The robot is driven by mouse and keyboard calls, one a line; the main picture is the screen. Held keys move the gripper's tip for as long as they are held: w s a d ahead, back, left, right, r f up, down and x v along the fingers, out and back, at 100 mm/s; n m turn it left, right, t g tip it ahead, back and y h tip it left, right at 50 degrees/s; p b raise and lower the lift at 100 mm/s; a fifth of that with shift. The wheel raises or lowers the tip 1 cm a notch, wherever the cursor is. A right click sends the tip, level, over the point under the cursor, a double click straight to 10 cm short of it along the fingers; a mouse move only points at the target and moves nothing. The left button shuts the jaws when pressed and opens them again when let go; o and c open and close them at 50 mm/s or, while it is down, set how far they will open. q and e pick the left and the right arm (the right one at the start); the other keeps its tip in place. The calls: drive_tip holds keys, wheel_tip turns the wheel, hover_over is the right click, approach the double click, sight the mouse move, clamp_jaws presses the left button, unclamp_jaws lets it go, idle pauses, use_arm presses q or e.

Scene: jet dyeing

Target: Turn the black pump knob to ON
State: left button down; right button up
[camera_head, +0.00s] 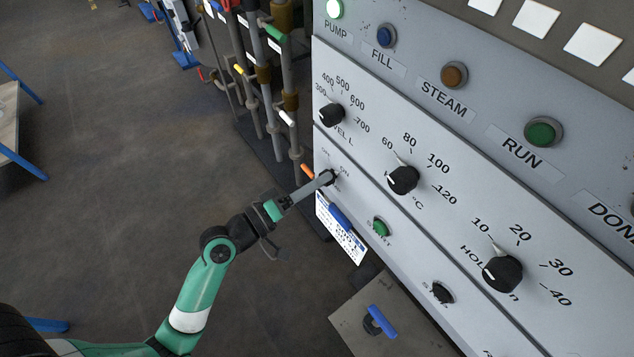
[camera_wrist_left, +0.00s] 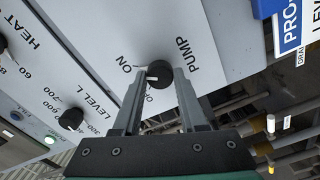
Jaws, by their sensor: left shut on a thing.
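The black pump knob (camera_wrist_left: 159,69) sits on the pale panel between the two fingers of my left gripper (camera_wrist_left: 159,76) in the left wrist view. The fingers are closed on its sides. Its white pointer mark faces the ON/OFF side; its exact setting is hard to tell. The labels PUMP, ON and OFF are printed around it, OFF partly covered. In the head view my left gripper (camera_head: 328,179) reaches the knob at the panel's left edge, hiding most of it. My right gripper is not in view.
The PUMP lamp (camera_head: 335,9) glows pale green at the top. The LEVEL knob (camera_head: 331,115) is above my gripper, and the temperature knob (camera_head: 403,180) is to its right. Pipes (camera_head: 262,75) stand behind the panel's left edge. A white sheet (camera_head: 341,230) hangs below. Open floor lies left.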

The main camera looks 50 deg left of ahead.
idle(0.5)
use_arm(q)
drive_tip(key=shift+c, duration=2.2)
unclamp_jaws()
drive_tip(key=s, duration=1.1)
drive_tip(key=shift+s+a, duration=0.35)
